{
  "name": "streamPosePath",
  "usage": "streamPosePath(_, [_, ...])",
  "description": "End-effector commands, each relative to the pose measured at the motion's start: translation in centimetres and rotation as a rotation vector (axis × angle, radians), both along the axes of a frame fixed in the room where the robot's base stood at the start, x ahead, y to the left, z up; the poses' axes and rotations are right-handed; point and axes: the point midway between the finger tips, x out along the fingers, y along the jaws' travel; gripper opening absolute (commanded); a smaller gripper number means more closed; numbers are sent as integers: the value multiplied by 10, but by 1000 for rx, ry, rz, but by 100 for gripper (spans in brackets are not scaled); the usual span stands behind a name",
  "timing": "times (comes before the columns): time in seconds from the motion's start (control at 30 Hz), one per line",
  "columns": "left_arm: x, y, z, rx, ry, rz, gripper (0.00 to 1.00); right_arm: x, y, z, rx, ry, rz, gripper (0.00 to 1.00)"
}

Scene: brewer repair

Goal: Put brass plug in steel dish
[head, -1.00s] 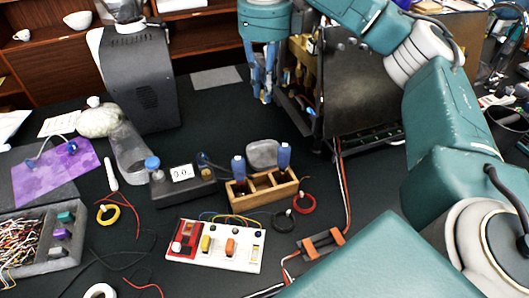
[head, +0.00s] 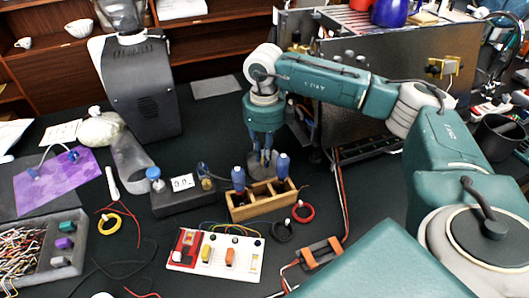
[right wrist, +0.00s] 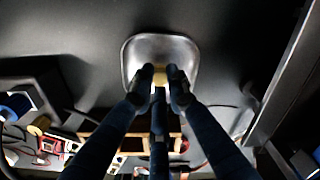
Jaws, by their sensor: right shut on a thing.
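My right gripper (head: 264,160) points down over the steel dish behind the wooden tool rack in the head view. In the right wrist view its fingertips (right wrist: 164,76) are closed on a small brass plug (right wrist: 160,75). The steel dish (right wrist: 144,52), a shallow rounded-square metal tray, lies beneath on the black mat. The plug overlaps the dish's near part in that view; I cannot tell whether it touches the bottom. In the head view, the fingers and rack hide much of the dish, and the plug cannot be made out. My left gripper is out of view.
The wooden rack (head: 262,207) with blue-handled tools stands right in front of the dish. The large open brewer (head: 365,95) stands close on the right. A small black meter box (head: 183,198) and a dark grinder (head: 142,90) are on the left. The mat behind the dish is clear.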

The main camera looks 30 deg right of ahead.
Motion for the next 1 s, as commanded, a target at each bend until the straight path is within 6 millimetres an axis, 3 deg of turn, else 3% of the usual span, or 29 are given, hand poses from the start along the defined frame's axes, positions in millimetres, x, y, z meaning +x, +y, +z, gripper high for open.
streamPosePath(0.37, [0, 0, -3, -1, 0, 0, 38, 0, 0, -6, 0, -1, 0, 0])
streamPosePath(0.4, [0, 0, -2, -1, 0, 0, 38, 0, 0, -5, 0, -1, 0, 19])
streamPosePath(0.5, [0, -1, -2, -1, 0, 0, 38, 0, 0, -4, 0, -1, 0, 34])
streamPosePath(0.87, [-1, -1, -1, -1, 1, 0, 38, 1, 0, 1, 1, -3, 0, 34])
streamPosePath(1.0, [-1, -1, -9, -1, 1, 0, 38, 2, 1, 21, 1, -6, 1, 34])
